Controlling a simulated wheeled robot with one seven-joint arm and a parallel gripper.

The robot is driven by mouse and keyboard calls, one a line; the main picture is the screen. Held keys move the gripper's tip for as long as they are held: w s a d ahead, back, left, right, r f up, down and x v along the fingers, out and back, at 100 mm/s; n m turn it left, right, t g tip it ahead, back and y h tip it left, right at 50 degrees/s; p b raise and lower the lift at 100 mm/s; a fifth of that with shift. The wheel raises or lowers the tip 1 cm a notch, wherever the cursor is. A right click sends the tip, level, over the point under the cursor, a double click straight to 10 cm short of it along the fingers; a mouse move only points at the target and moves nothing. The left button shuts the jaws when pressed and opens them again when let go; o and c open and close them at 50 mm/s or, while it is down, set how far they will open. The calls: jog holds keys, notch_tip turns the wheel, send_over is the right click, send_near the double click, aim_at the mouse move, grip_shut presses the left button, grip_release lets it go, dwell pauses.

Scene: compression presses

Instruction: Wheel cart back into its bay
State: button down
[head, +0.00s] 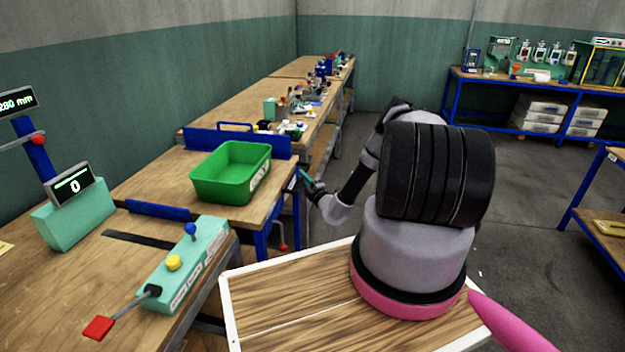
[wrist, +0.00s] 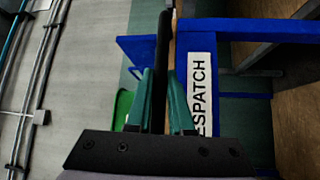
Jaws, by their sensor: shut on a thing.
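The cart has a wooden top (head: 150,185) and a blue frame; a green bin (head: 232,172) stands on it. It is left of centre in the head view, between the front bench and the far bench. My gripper (head: 306,179) is at the cart's right edge. In the wrist view my gripper (wrist: 165,88) has its teal fingers shut on a dark upright bar (wrist: 163,50), which looks like the cart's handle. The blue frame (wrist: 250,35) and a white label ending in "ESPATCH" (wrist: 201,95) are just right of it. The cart's wheels are hidden.
A front bench (head: 70,300) carries a teal control box (head: 185,265) and a counter reading 0 (head: 72,190). A long bench (head: 255,97) with tools runs behind the cart. A blue-legged bench (head: 515,82) is at the back right. Grey floor (head: 540,180) is open to the right.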

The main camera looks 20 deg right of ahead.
aim_at(275, 173)
jog(key=w+a, duration=0.3)
jog(key=a, duration=0.2)
jog(key=w+a, duration=0.2)
jog(key=a, duration=0.1)
jog(key=shift+w+a, duration=0.25)
jog(key=shift+w, duration=0.05)
jog(key=shift+w+a, duration=0.35)
jog(key=shift+a, duration=0.2)
jog(key=c, duration=0.8)
grip_release()
jog(key=shift+s, duration=0.2)
jog(key=v, duration=1)
jog(key=shift+s, duration=0.2)
